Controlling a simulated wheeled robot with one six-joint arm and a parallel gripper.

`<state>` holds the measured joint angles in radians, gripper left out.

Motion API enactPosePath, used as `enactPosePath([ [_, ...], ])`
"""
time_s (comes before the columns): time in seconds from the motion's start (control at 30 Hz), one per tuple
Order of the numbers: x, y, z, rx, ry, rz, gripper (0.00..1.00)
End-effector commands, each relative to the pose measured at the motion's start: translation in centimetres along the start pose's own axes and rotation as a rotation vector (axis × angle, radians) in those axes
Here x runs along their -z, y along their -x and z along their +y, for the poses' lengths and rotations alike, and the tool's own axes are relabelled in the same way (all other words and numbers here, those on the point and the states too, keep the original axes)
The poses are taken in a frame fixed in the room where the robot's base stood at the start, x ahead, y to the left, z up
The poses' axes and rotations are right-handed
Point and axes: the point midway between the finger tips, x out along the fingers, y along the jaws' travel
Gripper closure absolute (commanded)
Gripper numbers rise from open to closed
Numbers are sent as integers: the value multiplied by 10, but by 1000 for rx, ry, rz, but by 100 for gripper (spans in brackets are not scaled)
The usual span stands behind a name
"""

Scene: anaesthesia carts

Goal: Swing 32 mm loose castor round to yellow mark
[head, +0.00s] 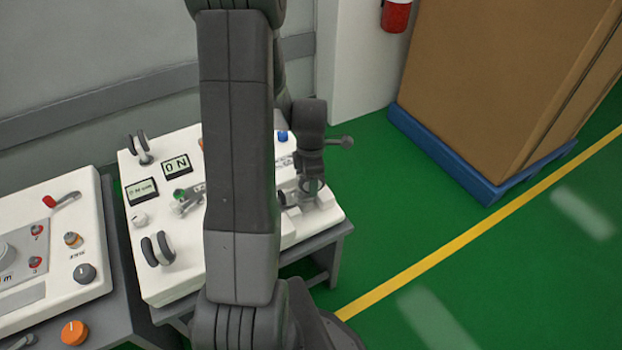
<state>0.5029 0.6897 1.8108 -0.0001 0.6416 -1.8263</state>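A white panel (178,285) on a grey stand carries two dark twin-wheel castors. One castor (141,148) is at its far left corner and one castor (158,249) is at its near left. My gripper (313,187) points down over the right end of the panel, close above or around a small grey fitting (302,216). I cannot tell whether they touch, or whether that fitting is the loose castor. The finger gap is too small and dark to read. My arm hides the middle of the panel. I cannot make out a yellow mark on the panel.
The panel also holds an ON display (177,167), a second display (142,191), a metal lever (187,203) and a blue knob (282,136). A second white panel (60,275) with knobs stands left. A large brown box (490,80) is back right. Green floor is clear right.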

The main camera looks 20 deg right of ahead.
Motion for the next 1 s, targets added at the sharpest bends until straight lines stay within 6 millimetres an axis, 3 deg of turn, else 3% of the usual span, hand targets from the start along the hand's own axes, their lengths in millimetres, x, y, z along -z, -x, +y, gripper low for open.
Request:
enactPosePath([
  [0.17, 0, 0, 0, -1, 15, 0, 80],
  [0.5, 1, 0, 6, -2, 303, -1, 80],
  [0.77, 1, 0, 6, -1, 326, -1, 80],
  [0.8, 1, 0, 6, -1, 326, -1, 40],
  [0.9, 1, 0, 6, -1, 325, -1, 22],
  [1.0, 1, 0, 6, -1, 324, 0, 22],
])
